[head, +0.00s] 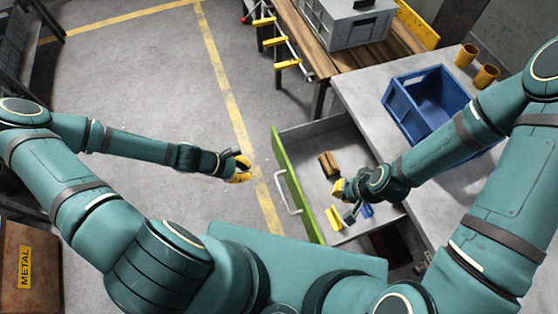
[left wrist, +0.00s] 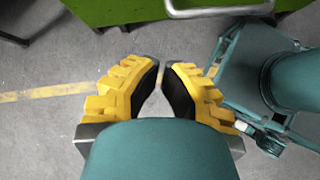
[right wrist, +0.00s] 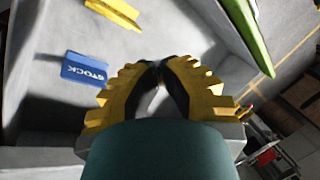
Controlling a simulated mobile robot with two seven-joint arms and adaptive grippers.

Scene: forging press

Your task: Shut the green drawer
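The green drawer stands pulled out from under the grey table, its green front (head: 290,183) facing left with a silver handle (head: 284,195). My left gripper (head: 244,171) is outside the drawer, left of the front and apart from it. In the left wrist view the front (left wrist: 130,10) and handle (left wrist: 222,10) lie ahead, beyond the nearly touching, empty fingertips (left wrist: 161,66). My right gripper (head: 338,190) is over the inside of the drawer, its fingertips (right wrist: 160,67) together with nothing visible between them. The green edge (right wrist: 250,35) shows at the right wrist view's upper right.
In the drawer are a brown block (head: 329,164), a yellow piece (head: 333,218) and a blue STOCK item (right wrist: 85,69). A blue bin (head: 428,98) and yellow cups (head: 486,76) stand on the table (head: 365,90). The floor left of the drawer is clear.

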